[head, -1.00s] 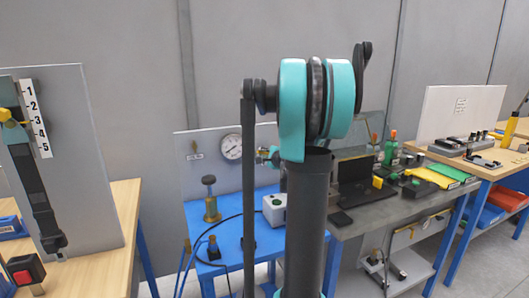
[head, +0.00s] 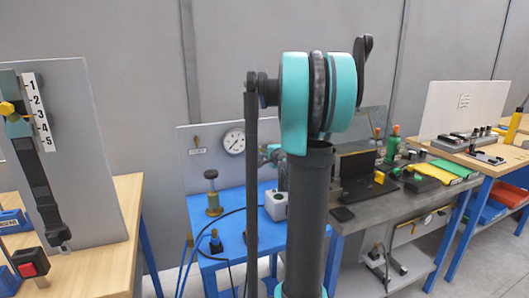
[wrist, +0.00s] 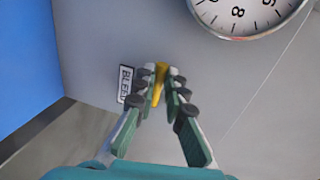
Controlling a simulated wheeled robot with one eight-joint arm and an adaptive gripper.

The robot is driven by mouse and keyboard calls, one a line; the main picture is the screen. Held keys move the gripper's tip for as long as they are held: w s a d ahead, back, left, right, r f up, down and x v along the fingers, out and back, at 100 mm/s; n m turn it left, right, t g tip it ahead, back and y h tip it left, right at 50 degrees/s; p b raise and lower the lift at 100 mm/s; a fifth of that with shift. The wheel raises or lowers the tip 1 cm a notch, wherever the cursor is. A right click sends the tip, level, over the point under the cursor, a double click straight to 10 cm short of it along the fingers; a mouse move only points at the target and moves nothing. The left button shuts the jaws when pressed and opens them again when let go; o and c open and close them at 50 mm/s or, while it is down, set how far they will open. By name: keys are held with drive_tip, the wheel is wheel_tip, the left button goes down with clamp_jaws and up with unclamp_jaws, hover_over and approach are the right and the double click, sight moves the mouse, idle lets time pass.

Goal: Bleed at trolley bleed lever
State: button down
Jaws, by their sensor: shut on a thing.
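The yellow bleed lever (wrist: 158,88) shows in the wrist view, beside a small label reading BLEED (wrist: 125,84) on a grey panel. My gripper (wrist: 160,78) is shut on the lever, with a finger on each side of it. In the head view my gripper (head: 272,155) is at the panel of the blue trolley (head: 207,218), right of the round gauge (head: 233,141). My own arm covers part of this spot, and the lever cannot be made out there.
The gauge also shows close by in the wrist view (wrist: 245,12). A brass-coloured fitting (head: 213,198) and a grey box (head: 276,206) stand on the trolley. A workbench (head: 127,215) is at left, and a cluttered grey bench (head: 385,205) at right.

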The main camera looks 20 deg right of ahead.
drive_tip(key=c, duration=1.6)
unclamp_jaws()
drive_tip(key=shift+s, duration=0.1)
drive_tip(key=s, duration=0.4)
drive_tip(key=s+r, duration=0.1)
drive_tip(key=s, duration=0.2)
drive_tip(key=s+r, duration=0.1)
drive_tip(key=s, duration=0.3)
drive_tip(key=shift+s+d+r, duration=0.1)
drive_tip(key=shift+s+d, duration=0.05)
drive_tip(key=shift+s, duration=0.15)
